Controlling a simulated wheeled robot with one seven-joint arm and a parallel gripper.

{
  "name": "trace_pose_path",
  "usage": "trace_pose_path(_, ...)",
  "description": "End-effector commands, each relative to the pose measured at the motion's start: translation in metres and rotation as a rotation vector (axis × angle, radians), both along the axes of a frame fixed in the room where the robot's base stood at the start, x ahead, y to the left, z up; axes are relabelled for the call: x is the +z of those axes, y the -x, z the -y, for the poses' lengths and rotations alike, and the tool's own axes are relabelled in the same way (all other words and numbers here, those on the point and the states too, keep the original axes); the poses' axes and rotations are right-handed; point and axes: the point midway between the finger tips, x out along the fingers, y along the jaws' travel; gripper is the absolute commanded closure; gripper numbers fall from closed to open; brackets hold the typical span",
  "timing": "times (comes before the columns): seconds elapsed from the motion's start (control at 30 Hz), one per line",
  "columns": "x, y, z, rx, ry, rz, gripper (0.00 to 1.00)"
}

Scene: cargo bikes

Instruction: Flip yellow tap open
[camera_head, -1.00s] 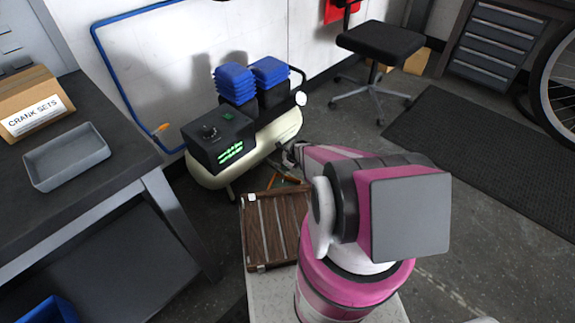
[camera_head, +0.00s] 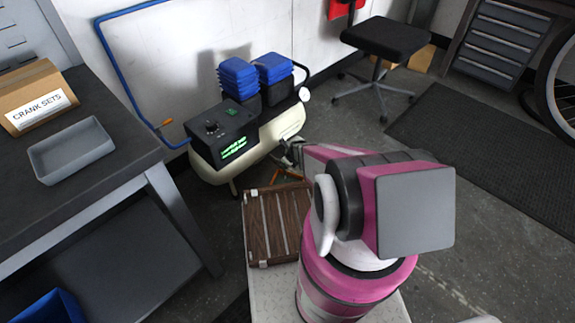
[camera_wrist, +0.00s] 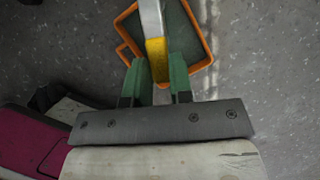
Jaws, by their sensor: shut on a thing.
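The yellow tap (camera_wrist: 156,52) shows in the wrist view as a short yellow piece at the end of a pale metal part (camera_wrist: 150,14). My gripper (camera_wrist: 158,66) has its two green fingers on either side of the yellow piece and is shut on it. In the head view, my gripper (camera_head: 292,153) is low at the right end of the cream air compressor (camera_head: 281,130). The tap cannot be made out there. An orange-rimmed tray (camera_wrist: 203,25) with a dark green inside lies below the tap in the wrist view.
A brown slatted panel (camera_head: 270,228) lies beside my arm. The dark workbench (camera_head: 120,165) on the left carries a grey tray (camera_head: 70,152) and a cardboard box (camera_head: 30,92). A blue hose (camera_head: 113,65) runs along the wall.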

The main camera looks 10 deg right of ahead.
Motion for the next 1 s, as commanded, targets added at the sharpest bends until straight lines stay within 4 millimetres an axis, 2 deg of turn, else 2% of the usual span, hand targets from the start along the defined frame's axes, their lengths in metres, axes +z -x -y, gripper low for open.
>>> trace_pose_path(0.03,0.001,0.0,0.0,-0.005,-0.004,0.0,1.0)
trace_pose_path(0.07,0.001,0.0,0.0,-0.005,-0.004,0.0,0.69)
trace_pose_path(0.1,0.001,0.0,0.0,-0.005,-0.004,0.0,0.56)
trace_pose_path(0.13,0.001,0.0,0.0,-0.005,-0.004,0.0,0.53)
trace_pose_path(0.57,0.007,0.003,0.001,-0.002,-0.002,0.0,0.53)
trace_pose_path(0.77,0.03,0.012,0.007,-0.003,-0.002,0.001,0.53)
trace_pose_path(1.0,0.073,0.027,0.016,-0.004,-0.003,0.002,0.53)
